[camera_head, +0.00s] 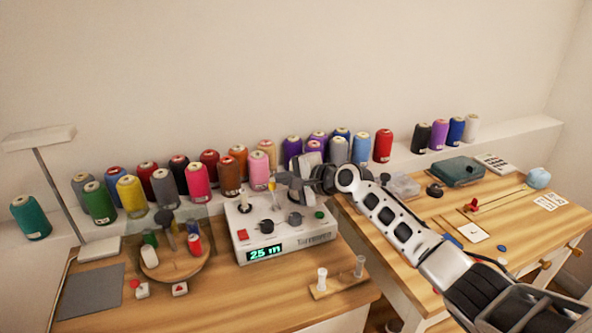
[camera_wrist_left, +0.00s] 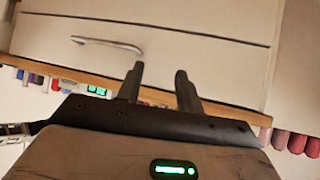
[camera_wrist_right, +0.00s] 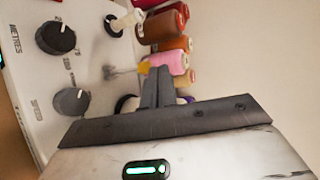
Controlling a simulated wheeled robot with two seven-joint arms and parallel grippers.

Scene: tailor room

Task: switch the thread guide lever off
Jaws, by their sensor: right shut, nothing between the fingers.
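The white winding machine (camera_head: 285,245) stands on the left table, with a green display reading 25 m. A thin lever with a yellow tip (camera_head: 271,186) stands up from its top; it also shows in the right wrist view (camera_wrist_right: 143,67), its base on the white panel. My right gripper (camera_head: 283,179) reaches over the machine from the right. In the right wrist view its fingers (camera_wrist_right: 158,72) are shut and empty, close to the yellow tip; I cannot tell if they touch it. My left gripper (camera_wrist_left: 159,70) is open and empty, facing a drawer front.
Dark knobs (camera_wrist_right: 56,38) and a white spool (camera_wrist_right: 125,21) sit near the lever. Thread cones (camera_head: 197,180) line the back. A round wooden stand (camera_head: 178,266) is left of the machine; a small spool rack (camera_head: 340,285) is at front right.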

